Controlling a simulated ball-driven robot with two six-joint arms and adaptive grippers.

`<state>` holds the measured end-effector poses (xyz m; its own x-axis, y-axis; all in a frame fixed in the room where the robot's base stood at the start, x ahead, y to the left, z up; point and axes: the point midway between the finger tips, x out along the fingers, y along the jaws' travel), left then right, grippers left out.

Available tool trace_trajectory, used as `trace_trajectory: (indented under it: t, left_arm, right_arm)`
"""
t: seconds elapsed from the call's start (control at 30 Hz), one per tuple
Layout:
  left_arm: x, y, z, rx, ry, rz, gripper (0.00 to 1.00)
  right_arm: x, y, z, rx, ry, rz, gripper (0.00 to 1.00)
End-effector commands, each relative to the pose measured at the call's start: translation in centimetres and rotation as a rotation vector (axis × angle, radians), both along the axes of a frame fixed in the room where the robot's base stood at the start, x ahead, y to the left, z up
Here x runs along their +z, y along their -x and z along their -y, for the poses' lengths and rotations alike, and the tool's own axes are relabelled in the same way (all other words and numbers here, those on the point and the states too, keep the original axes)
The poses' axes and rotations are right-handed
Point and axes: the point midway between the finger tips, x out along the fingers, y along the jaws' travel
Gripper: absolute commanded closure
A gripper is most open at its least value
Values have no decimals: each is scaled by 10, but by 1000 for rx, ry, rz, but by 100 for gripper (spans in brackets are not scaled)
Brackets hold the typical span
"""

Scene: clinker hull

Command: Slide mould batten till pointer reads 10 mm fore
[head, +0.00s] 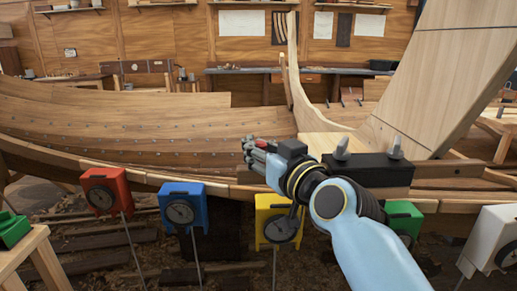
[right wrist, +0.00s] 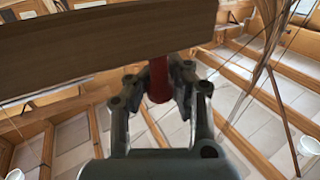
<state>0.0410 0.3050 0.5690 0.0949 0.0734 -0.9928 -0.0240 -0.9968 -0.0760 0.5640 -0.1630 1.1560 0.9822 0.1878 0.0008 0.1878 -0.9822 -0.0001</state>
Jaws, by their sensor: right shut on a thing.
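My right gripper (head: 254,152) reaches in from the lower right, at the near side of the wooden hull (head: 180,130). In the right wrist view, its fingers (right wrist: 158,84) are shut on a red round handle (right wrist: 158,72). The handle meets a long brown wooden bar (right wrist: 80,52), which may be the mould batten; I cannot tell for sure. In the head view, my gripper hides most of the handle. I cannot make out a pointer or a millimetre scale. My left gripper is not in view.
A black block (head: 370,170) with two grey pegs lies behind my forearm. A tall pale plank (head: 455,70) rises at right.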

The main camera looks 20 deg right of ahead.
Motion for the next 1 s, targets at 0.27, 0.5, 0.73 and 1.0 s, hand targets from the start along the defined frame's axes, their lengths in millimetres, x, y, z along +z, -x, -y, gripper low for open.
trace_trajectory:
  t: [0.27, 0.5, 0.73, 1.0]
  left_arm:
    - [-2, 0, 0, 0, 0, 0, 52]
    - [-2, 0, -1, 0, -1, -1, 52]
    - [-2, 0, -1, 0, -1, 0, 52]
    - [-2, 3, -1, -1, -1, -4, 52]
  right_arm:
    - [-6, 3, 4, 3, 2, -11, 100]
    - [-6, 5, 9, 4, -1, -15, 100]
    - [-6, 5, 9, 4, -1, -14, 65]
    - [-3, 4, 9, 2, -1, -7, 52]
